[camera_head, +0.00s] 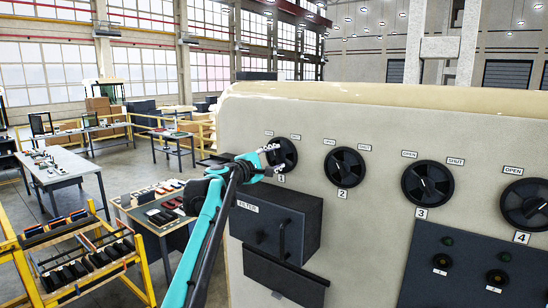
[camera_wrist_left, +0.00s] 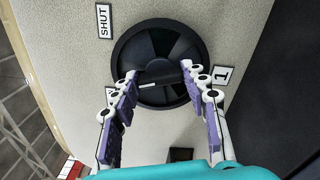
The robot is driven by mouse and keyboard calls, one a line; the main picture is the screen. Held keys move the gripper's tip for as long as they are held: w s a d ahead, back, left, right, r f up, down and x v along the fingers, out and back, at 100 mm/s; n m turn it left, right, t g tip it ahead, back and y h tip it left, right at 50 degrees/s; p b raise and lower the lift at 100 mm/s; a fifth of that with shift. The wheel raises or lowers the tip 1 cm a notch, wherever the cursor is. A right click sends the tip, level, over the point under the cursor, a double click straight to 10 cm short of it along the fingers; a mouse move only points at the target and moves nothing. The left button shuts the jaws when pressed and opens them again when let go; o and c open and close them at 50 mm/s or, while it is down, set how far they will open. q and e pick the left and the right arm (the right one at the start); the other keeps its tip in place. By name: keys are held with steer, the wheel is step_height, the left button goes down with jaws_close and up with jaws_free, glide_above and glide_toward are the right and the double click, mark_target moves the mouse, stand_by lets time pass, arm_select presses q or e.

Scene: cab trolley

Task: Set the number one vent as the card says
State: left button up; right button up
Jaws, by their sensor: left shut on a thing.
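The number one vent (camera_head: 284,154) is a round black dial with a central bar on the beige cab wall. It also shows in the left wrist view (camera_wrist_left: 160,50). Its SHUT label (camera_head: 295,137) is at its upper right and its OPEN label (camera_head: 269,133) at its upper left; the 1 label (camera_head: 281,178) is below. My left gripper (camera_head: 268,155) is at the vent's left side in the head view. In the wrist view its fingers (camera_wrist_left: 160,78) are shut on the bar, which lies roughly toward the 1 label. I cannot make out a card. My right gripper is out of view.
Similar vents two (camera_head: 345,167), three (camera_head: 427,183) and four (camera_head: 525,204) run to the right. A dark filter box (camera_head: 277,220) with a handle juts out below vent one. A dark panel (camera_head: 460,265) with knobs is lower right. Tables and a yellow rack (camera_head: 75,260) stand left.

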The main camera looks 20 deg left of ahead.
arm_select(q)
steer(key=shift+r+n, duration=0.2)
steer(key=shift+n, duration=1)
steer(key=o, duration=1.2)
steer(key=shift+w+f, duration=0.1)
steer(key=shift+c, duration=0.2)
steer(key=shift+w+d, duration=0.1)
steer(key=v, duration=1.2)
